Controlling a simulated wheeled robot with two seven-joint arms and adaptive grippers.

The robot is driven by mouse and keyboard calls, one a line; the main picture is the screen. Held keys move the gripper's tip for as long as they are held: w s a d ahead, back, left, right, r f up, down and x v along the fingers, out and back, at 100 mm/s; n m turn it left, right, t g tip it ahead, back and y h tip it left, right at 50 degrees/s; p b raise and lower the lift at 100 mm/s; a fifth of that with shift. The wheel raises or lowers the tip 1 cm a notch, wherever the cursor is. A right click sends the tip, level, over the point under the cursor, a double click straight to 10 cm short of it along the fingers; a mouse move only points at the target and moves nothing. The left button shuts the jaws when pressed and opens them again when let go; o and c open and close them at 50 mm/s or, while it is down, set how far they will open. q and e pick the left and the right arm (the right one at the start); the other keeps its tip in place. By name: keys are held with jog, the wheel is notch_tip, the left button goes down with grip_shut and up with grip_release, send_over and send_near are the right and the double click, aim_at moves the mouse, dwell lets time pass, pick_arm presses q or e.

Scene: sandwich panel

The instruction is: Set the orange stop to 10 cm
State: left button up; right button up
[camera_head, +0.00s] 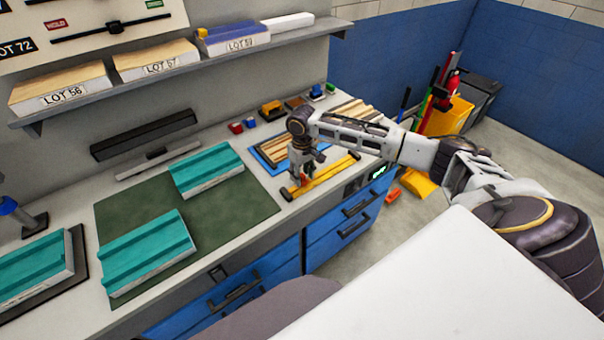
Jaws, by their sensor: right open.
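A yellow rail (335,170) lies near the front edge of the bench. An orange stop (305,179) shows at my right gripper, over the left part of the rail, and is partly hidden by the gripper. My right gripper (303,176) points down at the stop and is open. I cannot tell whether its fingers touch the stop. Any scale marks on the rail are too small to read. My left gripper is not in view.
A blue tray (262,158) with wooden strips lies behind the rail. A green mat (190,215) with teal panels (205,170) covers the bench to the left. Small red and blue blocks (236,127) stand at the back. A shelf (200,75) runs above. Blue drawers (340,222) are below.

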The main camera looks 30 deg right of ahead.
grip_shut()
jog(key=shift+a, duration=0.1)
dwell(0.3)
jog(key=shift+s+a+r+p, duration=0.1)
jog(key=shift+a+r+p, duration=0.05)
jog(key=shift+a+p, duration=1.15)
jog(key=shift+s+a, duration=0.1)
jog(key=shift+a, duration=0.95)
grip_release()
jog(key=shift+a, duration=0.15)
